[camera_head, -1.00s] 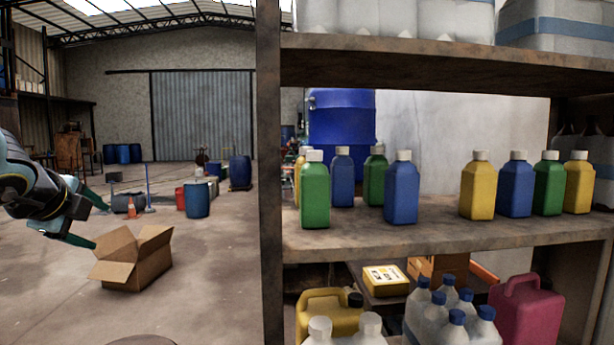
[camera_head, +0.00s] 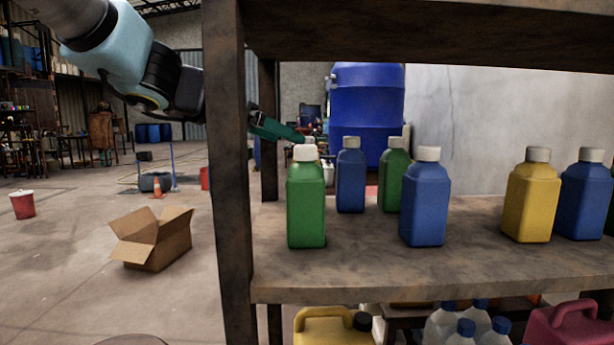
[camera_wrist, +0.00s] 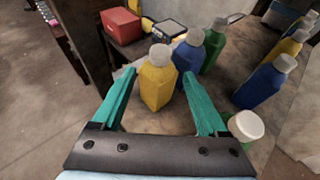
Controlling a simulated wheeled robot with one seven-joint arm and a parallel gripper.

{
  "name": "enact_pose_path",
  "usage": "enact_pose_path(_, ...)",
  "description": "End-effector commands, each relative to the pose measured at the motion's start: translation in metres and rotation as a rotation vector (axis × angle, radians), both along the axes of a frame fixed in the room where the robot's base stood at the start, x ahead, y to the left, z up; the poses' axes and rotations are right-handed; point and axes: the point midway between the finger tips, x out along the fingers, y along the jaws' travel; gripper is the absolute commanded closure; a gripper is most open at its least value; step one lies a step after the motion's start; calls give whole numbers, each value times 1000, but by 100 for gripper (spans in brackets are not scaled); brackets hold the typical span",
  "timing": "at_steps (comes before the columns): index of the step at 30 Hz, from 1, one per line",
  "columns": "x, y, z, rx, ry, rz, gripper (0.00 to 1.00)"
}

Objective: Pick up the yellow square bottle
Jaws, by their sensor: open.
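A yellow square bottle (camera_wrist: 157,82) with a white cap stands upright on the shelf in the wrist view. My gripper (camera_wrist: 159,75) is open, with one teal finger on each side of this bottle. I cannot tell whether either finger touches it. In the head view this bottle is mostly hidden behind the front-left green bottle (camera_head: 306,205), and one teal finger of my gripper (camera_head: 275,128) shows past the shelf post. Another yellow bottle (camera_head: 530,202) stands farther right on the same shelf.
A green bottle's white cap (camera_wrist: 247,125) is close beside the right finger. Blue (camera_wrist: 187,55) and green (camera_wrist: 213,48) bottles stand just behind the yellow one. The shelf post (camera_head: 230,180) and upper board (camera_head: 400,35) frame the space. An open cardboard box (camera_head: 155,245) lies on the floor.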

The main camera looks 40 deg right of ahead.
Motion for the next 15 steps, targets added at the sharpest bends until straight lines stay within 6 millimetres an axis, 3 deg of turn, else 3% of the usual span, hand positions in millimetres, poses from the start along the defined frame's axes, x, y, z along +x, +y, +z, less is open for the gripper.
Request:
enact_pose_path(8, 3, -22, 0, 1, 1, 0, 24)
enact_pose_path(15, 7, -57, -5, 2, 3, 1, 24)
